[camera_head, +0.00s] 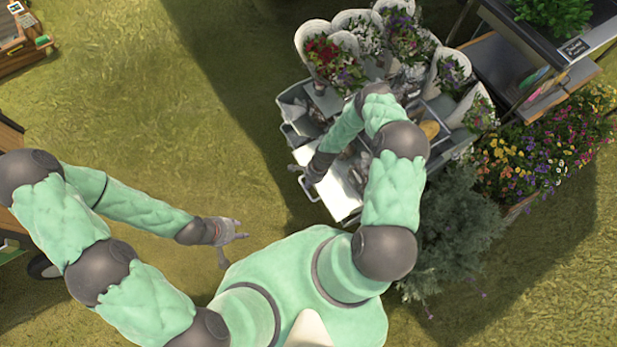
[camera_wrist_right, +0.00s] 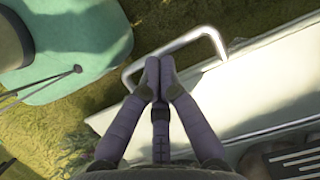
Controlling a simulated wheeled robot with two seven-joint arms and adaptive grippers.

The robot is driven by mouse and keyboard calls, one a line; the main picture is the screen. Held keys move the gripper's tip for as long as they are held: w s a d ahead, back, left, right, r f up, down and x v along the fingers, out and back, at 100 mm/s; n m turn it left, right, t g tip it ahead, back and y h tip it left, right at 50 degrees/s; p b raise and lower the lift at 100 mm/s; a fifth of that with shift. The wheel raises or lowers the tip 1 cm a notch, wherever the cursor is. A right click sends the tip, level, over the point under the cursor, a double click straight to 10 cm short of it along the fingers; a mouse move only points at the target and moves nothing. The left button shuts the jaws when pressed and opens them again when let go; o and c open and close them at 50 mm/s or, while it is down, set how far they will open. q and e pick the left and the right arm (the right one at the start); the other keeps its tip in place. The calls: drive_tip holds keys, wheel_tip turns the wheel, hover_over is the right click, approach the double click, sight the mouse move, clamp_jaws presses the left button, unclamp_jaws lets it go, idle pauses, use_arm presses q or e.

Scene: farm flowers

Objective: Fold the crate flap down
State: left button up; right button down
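The grey crate (camera_head: 297,128) stands on the grass below the potted flowers in the head view. Its pale flap (camera_head: 340,200) sticks out on the near side; its exact tilt is hard to judge. The flap (camera_wrist_right: 265,80) fills the right of the wrist view, with a metal handle (camera_wrist_right: 208,32) along its edge. My right gripper (camera_head: 309,177) is at that handle. In the wrist view its fingertips (camera_wrist_right: 160,66) are together at the handle bar; I cannot tell whether they grip it. My left gripper (camera_head: 236,248) is open and empty over the grass, left of the crate.
Several wrapped bouquets (camera_head: 335,62) stand behind and above the crate. A grey-green bush (camera_head: 455,225) is close on the right, with a flower planter (camera_head: 545,150) beyond it. A dark cart (camera_head: 530,70) is at the upper right. The grass left of the crate is clear.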

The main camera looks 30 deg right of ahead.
drive_tip(key=shift+a+f, duration=0.1)
drive_tip(key=shift+f, duration=0.2)
idle(0.4)
wheel_tip(320, 180, up, 13)
drive_tip(key=p, duration=0.5)
drive_tip(key=shift+a, duration=0.3)
drive_tip(key=shift+s+r, duration=0.1)
drive_tip(key=s+a+r+n, duration=1)
drive_tip(key=s+r+n, duration=0.2)
drive_tip(key=r+n, duration=0.1)
drive_tip(key=shift+r+n+t, duration=0.15)
drive_tip(key=shift+n+t, duration=0.15)
drive_tip(key=shift+n, duration=0.6)
